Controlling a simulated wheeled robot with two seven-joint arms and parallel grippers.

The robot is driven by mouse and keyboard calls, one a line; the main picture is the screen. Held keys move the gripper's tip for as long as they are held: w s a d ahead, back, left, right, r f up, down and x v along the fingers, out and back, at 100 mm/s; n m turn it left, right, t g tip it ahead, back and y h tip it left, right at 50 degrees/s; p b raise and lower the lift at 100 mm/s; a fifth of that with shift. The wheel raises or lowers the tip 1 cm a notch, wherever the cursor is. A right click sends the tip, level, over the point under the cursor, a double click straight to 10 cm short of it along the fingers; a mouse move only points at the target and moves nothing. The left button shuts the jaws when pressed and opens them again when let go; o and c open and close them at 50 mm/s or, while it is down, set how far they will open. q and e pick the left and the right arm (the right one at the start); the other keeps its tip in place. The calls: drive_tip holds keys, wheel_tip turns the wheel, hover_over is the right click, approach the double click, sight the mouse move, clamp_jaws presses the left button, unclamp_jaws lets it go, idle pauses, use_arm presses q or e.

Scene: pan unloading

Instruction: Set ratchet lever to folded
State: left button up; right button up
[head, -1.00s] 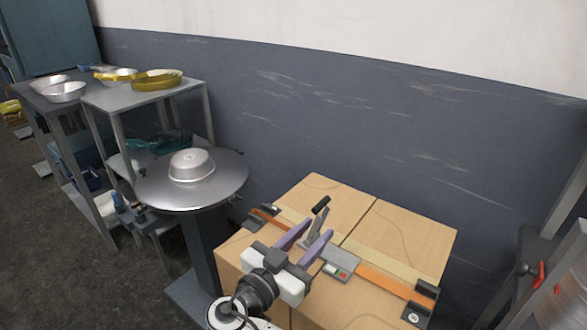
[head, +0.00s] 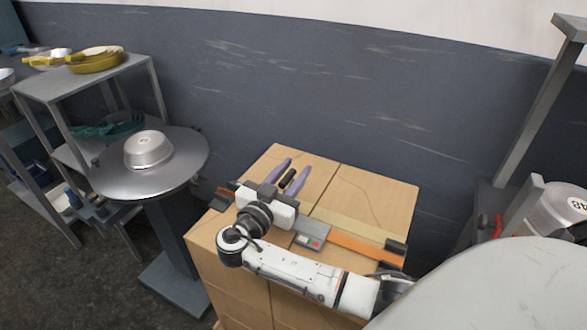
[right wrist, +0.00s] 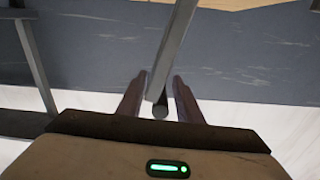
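The fingers are apart. In the right wrist view, a dark round end (right wrist: 160,112), which looks like the lever grip, sits between the open fingers (right wrist: 158,92), with visible gaps. The lever's lower part is hidden behind my gripper in the head view, so its exact angle is hard to tell. My left gripper is out of view.
The strap (head: 365,247) lies over the boxes (head: 375,195), ending in a dark corner piece (head: 396,246). A round metal table (head: 110,183) with an upturned pan (head: 148,150) stands left. A rack with yellow pans (head: 97,60) is farther left. The wall is behind the boxes.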

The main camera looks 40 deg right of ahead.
clamp_jaws()
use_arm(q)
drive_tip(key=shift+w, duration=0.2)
